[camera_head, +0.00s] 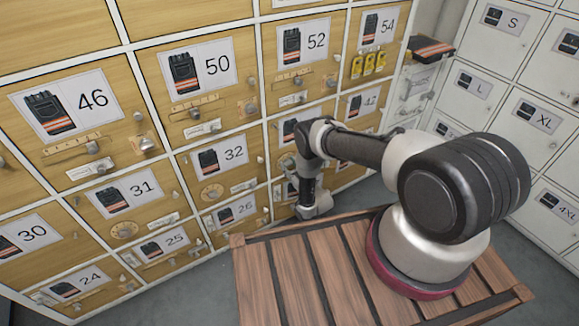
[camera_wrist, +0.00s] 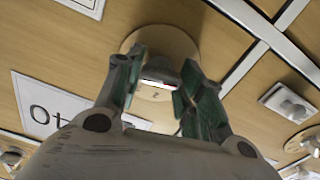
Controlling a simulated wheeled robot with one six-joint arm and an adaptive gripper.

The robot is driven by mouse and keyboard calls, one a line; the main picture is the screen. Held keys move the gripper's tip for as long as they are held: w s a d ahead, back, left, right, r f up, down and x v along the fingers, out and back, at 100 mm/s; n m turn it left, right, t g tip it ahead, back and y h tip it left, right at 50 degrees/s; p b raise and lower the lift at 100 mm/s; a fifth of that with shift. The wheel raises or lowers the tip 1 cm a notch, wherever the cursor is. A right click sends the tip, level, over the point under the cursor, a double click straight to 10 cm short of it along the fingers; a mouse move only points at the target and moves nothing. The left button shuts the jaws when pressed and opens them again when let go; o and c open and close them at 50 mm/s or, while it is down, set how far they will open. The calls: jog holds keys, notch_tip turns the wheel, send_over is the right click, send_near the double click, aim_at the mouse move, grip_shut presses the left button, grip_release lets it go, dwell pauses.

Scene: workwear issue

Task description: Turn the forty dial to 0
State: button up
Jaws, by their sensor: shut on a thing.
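The forty dial shows in the wrist view as a round, pale wooden disc (camera_wrist: 172,40) with a dark grey knob (camera_wrist: 160,73) at its middle. A label (camera_wrist: 45,105) beside it appears upside down and reads as part of 40. My gripper (camera_wrist: 157,78) has one green-padded finger on each side of the knob and is shut on it. A bright white and red strip shows between the fingers. A small mark on the disc is too small to read surely, so the dial's setting is unclear. In the head view my arm hides the dial and the fingers.
Numbered wooden lockers fill the left and middle of the head view, including locker 50 (camera_head: 207,75) and locker 32 (camera_head: 223,160). White lockers (camera_head: 493,40) stand at the right. A slatted wooden platform (camera_head: 300,275) lies below my arm. Another knob (camera_wrist: 290,103) is at the wrist view's right.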

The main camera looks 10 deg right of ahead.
dwell(0.4)
jog(key=o, duration=1)
jog(key=v, duration=1.2)
